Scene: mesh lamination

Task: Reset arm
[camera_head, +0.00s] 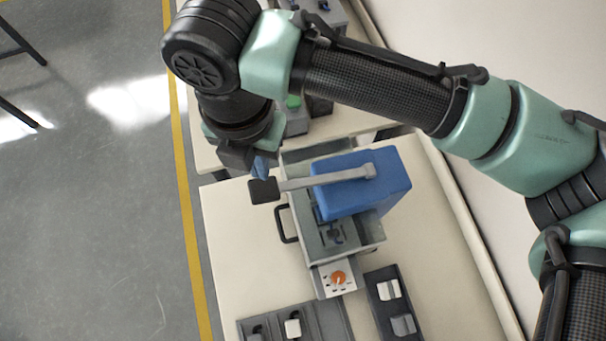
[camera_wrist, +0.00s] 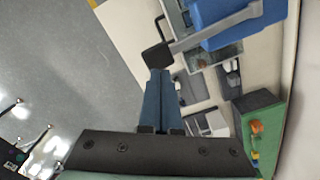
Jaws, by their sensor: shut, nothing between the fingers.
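My arm reaches in from the right in the head view, bent over the bench. My gripper (camera_head: 260,166) points down, its blue fingers just beside the black pad on the end of the grey lever (camera_head: 325,179). In the wrist view, my gripper (camera_wrist: 160,74) shows its two blue fingers together and empty, their tips close to the lever's black pad (camera_wrist: 158,55). I cannot tell whether they touch it. The lever belongs to a machine with a blue upper body (camera_head: 390,183) and a grey base (camera_head: 302,215).
An orange knob (camera_head: 338,278) sits on the machine's front panel. Dark trays (camera_head: 325,320) with small white and grey parts lie nearby on the bench (camera_head: 230,235). A green box (camera_wrist: 262,125) shows in the wrist view. Open floor (camera_head: 95,210) lies to the left, beyond a yellow line.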

